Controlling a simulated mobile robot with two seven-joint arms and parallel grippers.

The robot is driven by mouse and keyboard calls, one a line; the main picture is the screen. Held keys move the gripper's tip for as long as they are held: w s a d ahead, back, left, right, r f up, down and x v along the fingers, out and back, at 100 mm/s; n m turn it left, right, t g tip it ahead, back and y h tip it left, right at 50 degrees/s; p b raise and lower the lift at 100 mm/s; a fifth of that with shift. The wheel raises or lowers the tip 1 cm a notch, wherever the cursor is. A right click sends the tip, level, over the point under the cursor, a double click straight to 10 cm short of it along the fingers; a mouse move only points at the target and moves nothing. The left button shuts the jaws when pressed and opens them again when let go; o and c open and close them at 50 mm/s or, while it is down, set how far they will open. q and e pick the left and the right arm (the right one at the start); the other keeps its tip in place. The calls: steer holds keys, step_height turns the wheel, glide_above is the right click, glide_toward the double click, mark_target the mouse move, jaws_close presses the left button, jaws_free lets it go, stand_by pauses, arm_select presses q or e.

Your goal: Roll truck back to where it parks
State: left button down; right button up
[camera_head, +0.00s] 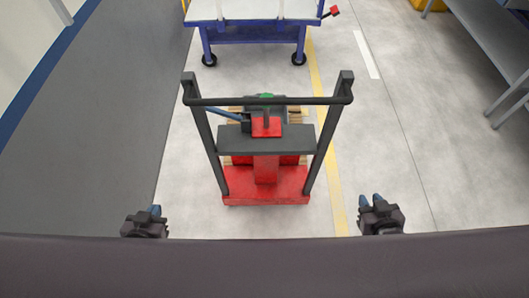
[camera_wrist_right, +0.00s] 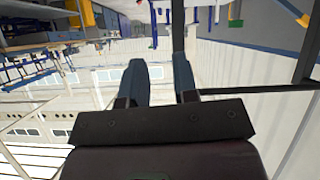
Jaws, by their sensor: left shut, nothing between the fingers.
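The truck (camera_head: 265,185) is red with a dark upright frame and a crossbar handle (camera_head: 265,100). It stands on the floor in the middle of the head view. My left gripper (camera_head: 155,211) is shut and empty, low to the left of the truck and apart from it. My right gripper (camera_head: 371,200) is to the lower right of the truck, also apart from it. Its two blue fingers stand apart with nothing held between them, as the right wrist view (camera_wrist_right: 162,80) also shows. A parking place cannot be made out for certain.
A blue wheeled cart (camera_head: 253,35) stands beyond the truck. A yellow floor line (camera_head: 328,140) runs along the truck's right side. A grey shelf or table (camera_head: 500,45) is at the upper right. Floor on both sides of the truck is clear.

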steer(key=o, duration=0.3)
steer(key=shift+n+t+y, duration=0.4)
steer(key=shift+t+y, duration=0.2)
steer(key=shift+y, duration=0.1)
steer(key=w+a, duration=0.1)
steer(key=w, duration=0.1)
steer(key=w+a+r, duration=0.1)
steer(key=w+a, duration=0.1)
steer(key=w+a+r, duration=0.1)
steer(key=w, duration=0.1)
steer(key=shift+a+r+b, duration=0.1)
steer(key=shift+a+b, duration=0.1)
steer(key=shift+b, duration=0.2)
steer(key=shift+o, duration=0.2)
steer(key=m+t+y+b, duration=0.1)
steer(key=m+t+y, duration=0.45)
steer(key=m, duration=0.95)
glide_toward(272, 104)
steer(key=shift+y, duration=0.45)
steer(key=x, duration=1)
steer(key=shift+w+d+f, duration=0.1)
steer(key=shift+d+f, duration=0.05)
steer(key=shift+f, duration=0.2)
steer(key=shift+w+a+r, duration=0.1)
steer(key=shift+w+a, duration=0.1)
steer(key=shift+w, duration=0.45)
